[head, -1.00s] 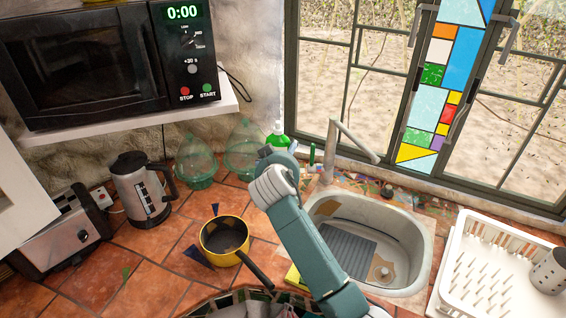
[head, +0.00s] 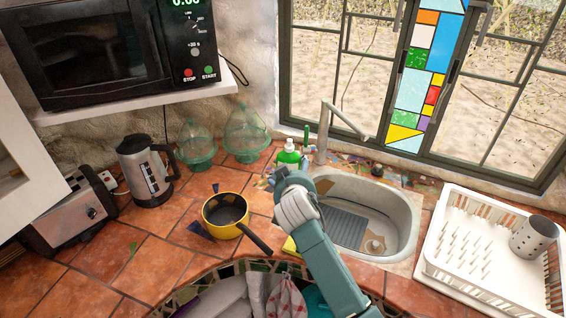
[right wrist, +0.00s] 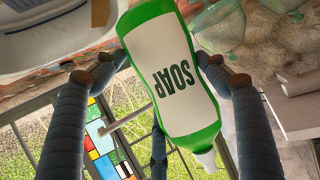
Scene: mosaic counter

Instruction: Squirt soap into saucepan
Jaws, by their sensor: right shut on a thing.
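The soap bottle (head: 288,153) is green with a white top and shows just beyond my right gripper (head: 284,173) in the head view. In the right wrist view the soap bottle (right wrist: 178,75), with its white SOAP label, sits between the dark fingers (right wrist: 150,80) of my right gripper, which is shut on it. Its white nozzle points to the bottom of that picture, which looks inverted. The yellow saucepan (head: 211,214), dark inside, stands on the tiled counter left of my right gripper, its handle pointing toward the lower right. My left gripper is not in view.
The sink (head: 400,230) and its tap (head: 322,135) are at the right, with a white dish rack (head: 440,255) beyond. Two glass jars (head: 197,145) stand at the back. A kettle (head: 147,175) and toaster (head: 75,215) are at the left. Tiles left of the saucepan are clear.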

